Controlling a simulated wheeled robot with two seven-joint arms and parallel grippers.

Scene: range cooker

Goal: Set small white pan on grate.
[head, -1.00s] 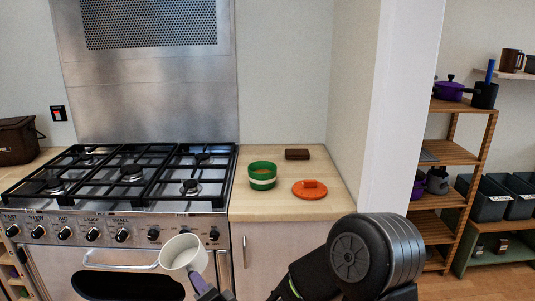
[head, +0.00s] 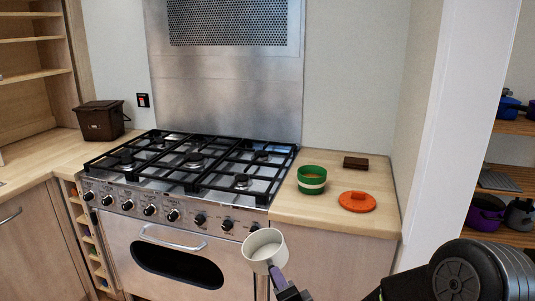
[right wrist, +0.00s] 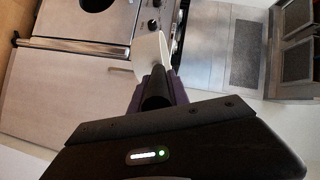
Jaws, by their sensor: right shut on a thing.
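The small white pan (head: 264,246) is held in front of the cooker, below the level of the cooktop. My right gripper (head: 284,287) is shut on its handle; the pan's open top faces up, slightly tilted. In the right wrist view the pan (right wrist: 150,50) shows beyond my gripper (right wrist: 157,88). The black grate (head: 194,163) covers the cooktop behind the pan and is bare. The pan is apart from the cooker. My left gripper is not in view.
On the counter right of the cooker stand a green pot (head: 311,180), an orange lid (head: 357,202) and a small brown block (head: 356,163). A brown bin (head: 102,120) stands left. The oven handle (head: 180,242) juts out in front.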

